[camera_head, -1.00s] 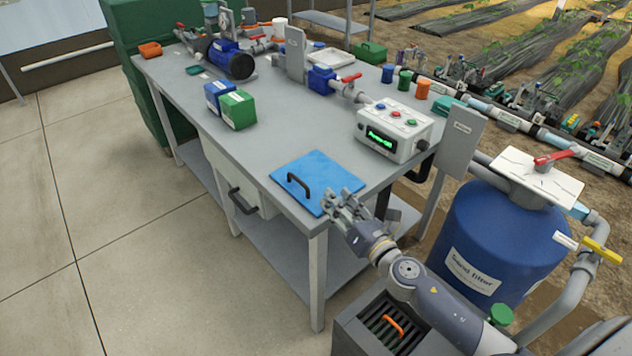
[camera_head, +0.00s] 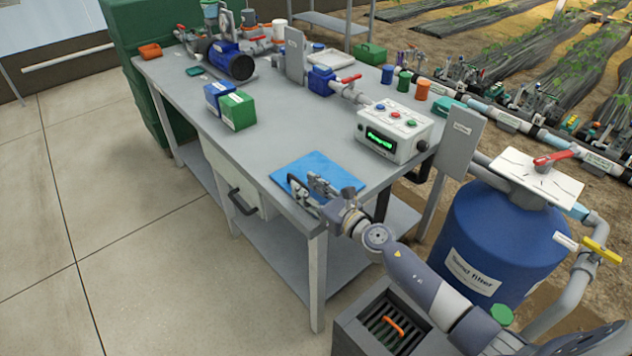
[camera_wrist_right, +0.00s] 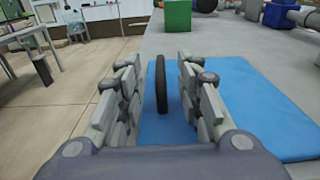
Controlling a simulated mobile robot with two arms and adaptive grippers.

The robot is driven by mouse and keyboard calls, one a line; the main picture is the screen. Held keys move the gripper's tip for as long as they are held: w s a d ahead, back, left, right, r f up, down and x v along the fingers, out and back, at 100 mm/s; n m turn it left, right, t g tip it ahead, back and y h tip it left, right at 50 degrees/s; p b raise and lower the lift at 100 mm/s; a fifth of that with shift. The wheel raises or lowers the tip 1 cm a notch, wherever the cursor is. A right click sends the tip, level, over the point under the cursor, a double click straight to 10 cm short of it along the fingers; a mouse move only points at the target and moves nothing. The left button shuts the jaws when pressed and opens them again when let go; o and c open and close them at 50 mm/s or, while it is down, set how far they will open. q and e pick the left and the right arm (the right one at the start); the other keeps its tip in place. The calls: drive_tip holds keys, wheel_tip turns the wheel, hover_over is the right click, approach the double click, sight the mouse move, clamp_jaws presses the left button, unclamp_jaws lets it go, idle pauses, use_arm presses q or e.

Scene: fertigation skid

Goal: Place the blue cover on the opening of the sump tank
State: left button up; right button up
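The blue cover (camera_head: 328,171) lies flat on the near corner of the grey table, and its dark handle is mostly hidden by my gripper in the head view. My right gripper (camera_head: 312,188) is at the cover's near-left part, around the handle. In the right wrist view the handle (camera_wrist_right: 161,84) stands upright between the two open fingers, with a gap on both sides. The blue cover (camera_wrist_right: 245,100) spreads below and to the right there. The sump tank (camera_head: 372,318) looks to be the grey box on the floor, with an orange-handled item inside its opening. My left gripper is not in view.
A control box (camera_head: 395,130) with a green display stands right of the cover. Green and blue boxes (camera_head: 237,110) sit farther back. A blue sand filter tank (camera_head: 500,240) with pipes and valves stands right of the grey box. Floor at left is clear.

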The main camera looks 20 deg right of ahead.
drive_tip(key=x, duration=0.2)
drive_tip(key=shift+w+a+f, duration=0.1)
drive_tip(key=shift+w+f, duration=0.05)
drive_tip(key=shift+w, duration=0.2)
drive_tip(key=shift+c, duration=0.5)
clamp_jaws()
